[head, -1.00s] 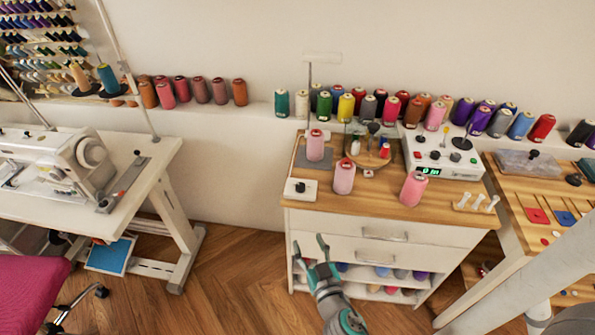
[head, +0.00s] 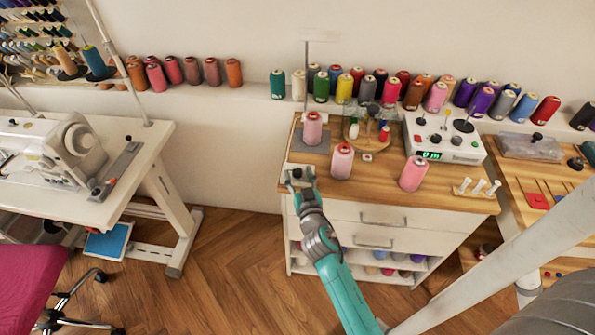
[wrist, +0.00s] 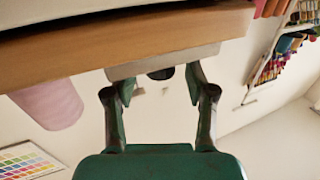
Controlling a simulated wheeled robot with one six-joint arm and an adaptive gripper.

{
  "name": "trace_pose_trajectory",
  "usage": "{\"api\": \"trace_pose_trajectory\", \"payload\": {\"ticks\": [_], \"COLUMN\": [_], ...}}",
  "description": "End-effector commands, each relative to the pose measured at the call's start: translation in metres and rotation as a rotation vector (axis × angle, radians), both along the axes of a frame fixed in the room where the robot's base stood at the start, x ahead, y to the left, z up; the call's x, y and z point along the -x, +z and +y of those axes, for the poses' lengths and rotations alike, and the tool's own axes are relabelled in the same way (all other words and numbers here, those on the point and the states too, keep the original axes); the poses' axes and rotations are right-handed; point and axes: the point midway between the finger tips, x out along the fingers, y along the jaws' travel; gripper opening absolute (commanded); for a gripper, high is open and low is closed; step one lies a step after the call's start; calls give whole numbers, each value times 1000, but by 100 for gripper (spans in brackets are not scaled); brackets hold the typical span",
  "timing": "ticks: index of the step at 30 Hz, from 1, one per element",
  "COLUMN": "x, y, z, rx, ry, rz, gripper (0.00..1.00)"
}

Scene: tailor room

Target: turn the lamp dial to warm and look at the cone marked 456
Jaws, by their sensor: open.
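The dial, a black knob on a small white box (wrist: 195,57), is at the counter's front left corner. My gripper (head: 300,174) is open there, its fingers at the box in the head view. In the wrist view my gripper (wrist: 160,88) has the black knob (wrist: 160,73) between its open fingers; contact cannot be told. Three pink cones stand on the counter: one at the back left (head: 312,130), one in the middle (head: 342,163) and one at the right (head: 413,174). No number is readable on them. A thin lamp (head: 306,80) rises behind the back left cone.
The wooden counter (head: 375,188) also holds a white device with a green display (head: 442,138), a round stand with small spools and white pegs (head: 477,187). Several thread cones line the ledge behind. A sewing machine (head: 50,155) is at the left. Floor is clear between the tables.

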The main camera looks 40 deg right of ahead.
Motion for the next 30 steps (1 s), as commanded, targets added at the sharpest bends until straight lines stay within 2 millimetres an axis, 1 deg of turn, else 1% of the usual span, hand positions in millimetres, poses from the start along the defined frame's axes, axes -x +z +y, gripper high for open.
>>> {"api": "trace_pose_trajectory", "payload": {"ticks": [1,6,15,16,22,23,30], "x": [-5,-14,-15,-15,-15,-15,-15], "y": [0,0,0,0,0,0,0], "z": [-3,-8,-9,-9,-9,-9,-9], "rx": [1,1,1,1,1,1,-1], "ry": [-1,0,0,0,0,0,-3], "rz": [0,1,1,1,1,1,1], "gripper": [56,56,56,53,3,0,0]}}
